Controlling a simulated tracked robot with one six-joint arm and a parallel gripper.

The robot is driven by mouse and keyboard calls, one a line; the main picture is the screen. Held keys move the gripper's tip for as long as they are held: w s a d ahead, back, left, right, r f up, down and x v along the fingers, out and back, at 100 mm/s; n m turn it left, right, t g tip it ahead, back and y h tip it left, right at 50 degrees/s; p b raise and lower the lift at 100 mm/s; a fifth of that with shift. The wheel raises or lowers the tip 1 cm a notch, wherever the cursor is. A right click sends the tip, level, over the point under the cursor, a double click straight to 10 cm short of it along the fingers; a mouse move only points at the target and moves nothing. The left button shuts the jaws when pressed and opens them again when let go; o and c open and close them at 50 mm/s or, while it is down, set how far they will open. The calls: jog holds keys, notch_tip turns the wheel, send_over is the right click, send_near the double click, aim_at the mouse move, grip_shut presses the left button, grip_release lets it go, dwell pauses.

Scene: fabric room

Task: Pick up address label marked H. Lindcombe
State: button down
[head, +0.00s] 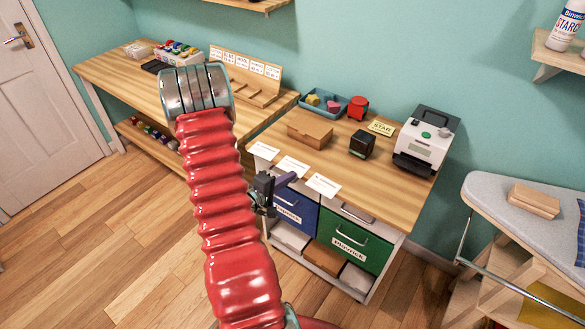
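Three white address labels lie in a row along the front edge of the wooden counter: a left label (264,150), a middle label (293,166) and a right label (323,184). Their print is too small to read, so I cannot tell which is marked H. Lindcombe. My gripper (284,181) is dark and partly hidden behind my red arm. It appears in front of the counter, just below the middle label in the picture. Whether its fingers are open or shut is not clear.
On the counter are a cardboard box (310,134), a blue tray (323,106), a dark stamp-like block (362,144) and a label printer (425,142). Blue (296,212) and green (347,244) drawers sit below. An ironing board (488,195) stands at right.

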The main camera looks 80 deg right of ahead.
jog(key=shift+r, duration=0.15)
notch_tip(320, 180, up, 10)
dwell(0.9)
jog(key=shift+w, duration=0.15)
dwell(0.4)
